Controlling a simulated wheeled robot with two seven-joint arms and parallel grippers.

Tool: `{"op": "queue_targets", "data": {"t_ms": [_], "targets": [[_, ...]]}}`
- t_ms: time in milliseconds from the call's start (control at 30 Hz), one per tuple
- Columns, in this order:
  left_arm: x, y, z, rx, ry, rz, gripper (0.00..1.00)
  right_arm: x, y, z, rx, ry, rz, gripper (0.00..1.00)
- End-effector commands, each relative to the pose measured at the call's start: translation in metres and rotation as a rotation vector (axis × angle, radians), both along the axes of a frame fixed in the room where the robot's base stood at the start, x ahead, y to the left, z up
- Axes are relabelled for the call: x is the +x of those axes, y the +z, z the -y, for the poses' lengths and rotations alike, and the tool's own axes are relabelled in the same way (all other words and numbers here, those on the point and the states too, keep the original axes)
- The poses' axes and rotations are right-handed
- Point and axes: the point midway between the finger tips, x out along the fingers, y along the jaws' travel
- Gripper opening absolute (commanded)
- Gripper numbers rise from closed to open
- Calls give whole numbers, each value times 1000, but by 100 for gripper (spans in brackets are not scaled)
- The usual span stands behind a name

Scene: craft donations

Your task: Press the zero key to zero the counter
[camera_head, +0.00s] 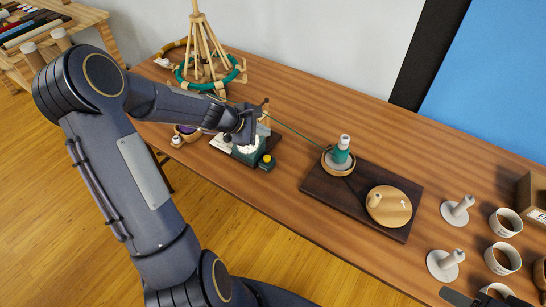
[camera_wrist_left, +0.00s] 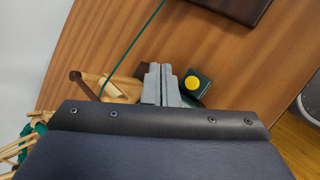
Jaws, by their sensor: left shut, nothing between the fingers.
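The counter (camera_head: 248,150) is a dark green device with a white dial, standing on the wooden table. A yellow round key (camera_head: 267,158) sits on its small dark green block, and it also shows in the left wrist view (camera_wrist_left: 191,82). My left gripper (camera_wrist_left: 160,72) is shut and empty. In the wrist view its fingertips are just left of the yellow key, and I cannot tell their height above it. In the head view the left hand covers part of the counter. Dark parts at the bottom right edge of the head view may be my right gripper (camera_head: 480,298), mostly cut off.
A green thread runs from the wooden yarn stand (camera_head: 205,60) to a green-wound spool (camera_head: 341,150) on a dark board (camera_head: 320,188). A round wooden disc (camera_head: 388,206) lies on that board.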

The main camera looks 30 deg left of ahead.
Motion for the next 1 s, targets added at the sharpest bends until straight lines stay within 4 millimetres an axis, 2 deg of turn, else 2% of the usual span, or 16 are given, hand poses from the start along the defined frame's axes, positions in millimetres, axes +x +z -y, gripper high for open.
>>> {"op": "queue_targets", "data": {"t_ms": [267,467,1000], "targets": [[0,0,0,1,-3,1,0,0,-1,0,0,0,0,49],[-1,-11,0,2,-3,1,0,0,-9,0,0,0,0,49],[0,-82,1,3,-4,1,0,0,-70,0,0,0,0,49]]}}
